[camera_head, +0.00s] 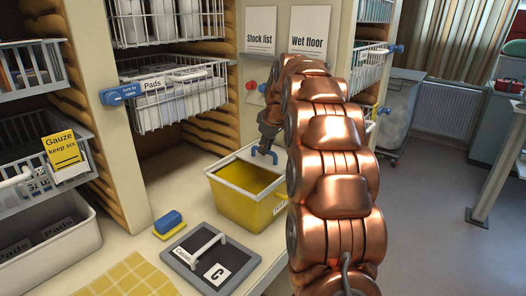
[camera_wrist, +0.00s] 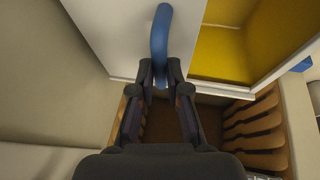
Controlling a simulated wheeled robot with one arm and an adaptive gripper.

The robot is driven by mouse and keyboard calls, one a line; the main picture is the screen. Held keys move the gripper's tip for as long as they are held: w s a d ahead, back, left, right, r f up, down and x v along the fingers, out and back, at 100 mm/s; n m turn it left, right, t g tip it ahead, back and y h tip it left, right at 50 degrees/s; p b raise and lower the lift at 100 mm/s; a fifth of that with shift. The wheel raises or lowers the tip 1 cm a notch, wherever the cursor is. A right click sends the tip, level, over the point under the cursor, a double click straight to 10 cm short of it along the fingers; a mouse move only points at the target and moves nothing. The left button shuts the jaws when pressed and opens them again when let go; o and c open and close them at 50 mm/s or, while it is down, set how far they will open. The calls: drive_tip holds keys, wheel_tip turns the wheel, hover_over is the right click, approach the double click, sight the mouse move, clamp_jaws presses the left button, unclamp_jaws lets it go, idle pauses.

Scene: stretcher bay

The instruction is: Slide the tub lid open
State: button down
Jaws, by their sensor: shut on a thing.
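The yellow tub (camera_head: 235,206) stands on the counter (camera_head: 190,255), its right side hidden behind my arm. Its pale lid (camera_wrist: 112,38) carries a blue loop handle (camera_wrist: 162,30), which also shows in the head view (camera_head: 257,151). The lid covers only part of the tub. Beside it, the yellow inside (camera_wrist: 222,45) is open to view. My gripper (camera_wrist: 160,82) is shut on the lower end of the blue handle. In the head view my gripper (camera_head: 266,146) is at the tub's back edge.
A dark clipboard-like tray (camera_head: 192,268) with a white handle and a blue-and-yellow sponge (camera_head: 168,224) lie in front of the tub. A white wire basket labelled Pads (camera_head: 178,102) hangs behind. A yellow tiled mat (camera_head: 122,282) lies front left.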

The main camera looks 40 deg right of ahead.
drive_tip(key=shift+d+r, duration=0.1)
drive_tip(key=shift+d, duration=0.15)
drive_tip(key=c, duration=1.2)
unclamp_jaws()
drive_tip(key=shift+o, duration=0.2)
drive_tip(key=v, duration=1.1)
drive_tip(key=shift+r, duration=0.35)
drive_tip(key=shift+s, duration=0.15)
drive_tip(key=s+a+f+m+g, duration=0.1)
drive_tip(key=s+a+f, duration=0.25)
drive_tip(key=a, duration=0.35)
drive_tip(key=s+a+f+g+y, duration=0.1)
drive_tip(key=s+a+f, duration=0.2)
drive_tip(key=s+a, duration=0.3)
drive_tip(key=s+a+f+m+g, duration=0.1)
drive_tip(key=s+a+f, duration=0.2)
drive_tip(key=a, duration=0.4)
drive_tip(key=s+a+f+g, duration=0.1)
drive_tip(key=s+a+f, duration=0.2)
drive_tip(key=s, duration=0.5)
drive_tip(key=s+a+f+m+g, duration=0.1)
drive_tip(key=s+a+f, duration=0.2)
drive_tip(key=s+f, duration=0.3)
drive_tip(key=s+a+f+m+g, duration=0.1)
drive_tip(key=s+a+f, duration=0.2)
drive_tip(key=s, duration=0.7)
drive_tip(key=shift+s+f+g, duration=0.35)
drive_tip(key=shift+f+g, duration=0.05)
drive_tip(key=shift+f, duration=0.3)
